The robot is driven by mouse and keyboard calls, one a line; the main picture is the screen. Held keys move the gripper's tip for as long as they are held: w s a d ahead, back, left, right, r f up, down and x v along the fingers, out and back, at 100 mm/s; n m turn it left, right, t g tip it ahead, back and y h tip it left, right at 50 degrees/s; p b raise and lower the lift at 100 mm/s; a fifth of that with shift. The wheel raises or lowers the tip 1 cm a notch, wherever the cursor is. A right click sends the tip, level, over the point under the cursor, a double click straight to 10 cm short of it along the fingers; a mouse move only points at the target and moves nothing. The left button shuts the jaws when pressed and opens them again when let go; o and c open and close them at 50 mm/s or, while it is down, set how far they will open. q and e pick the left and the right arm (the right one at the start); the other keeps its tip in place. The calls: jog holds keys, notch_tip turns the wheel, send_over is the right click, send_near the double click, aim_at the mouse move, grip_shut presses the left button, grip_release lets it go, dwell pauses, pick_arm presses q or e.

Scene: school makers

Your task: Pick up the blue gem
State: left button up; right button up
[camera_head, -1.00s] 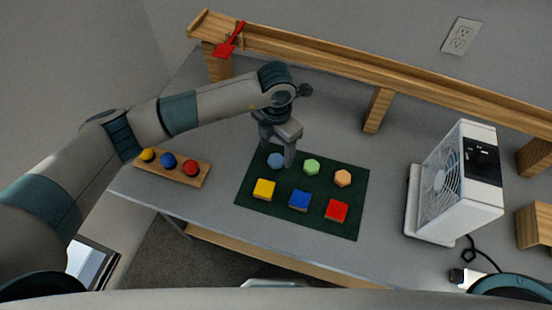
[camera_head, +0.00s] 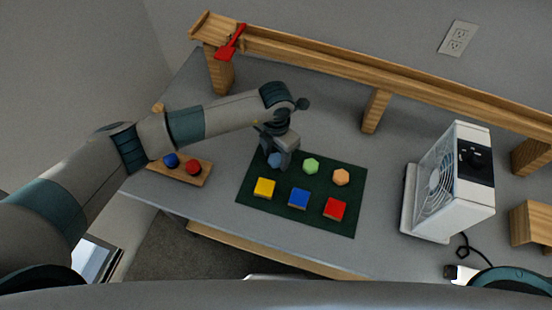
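The blue gem (camera_head: 275,160), a light-blue hexagonal piece, is at the far left corner of the dark green mat (camera_head: 325,222). My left gripper (camera_head: 278,157) is down at it, with its fingers apart and the gem showing between them. The near finger hides part of the gem, and I cannot tell whether the fingers touch it. A green gem (camera_head: 311,166) and an orange gem (camera_head: 341,177) lie to its right in the same row. My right gripper is not in view.
Yellow (camera_head: 264,188), blue (camera_head: 299,198) and red (camera_head: 334,208) blocks form the mat's near row. A wooden board (camera_head: 188,176) with balls is at the left. A white fan (camera_head: 440,190) stands right, and a wooden ramp (camera_head: 350,75) runs along the back.

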aim_at(276, 158)
pick_arm(q)
jog(key=c, duration=0.6)
jog(key=shift+r, duration=0.1)
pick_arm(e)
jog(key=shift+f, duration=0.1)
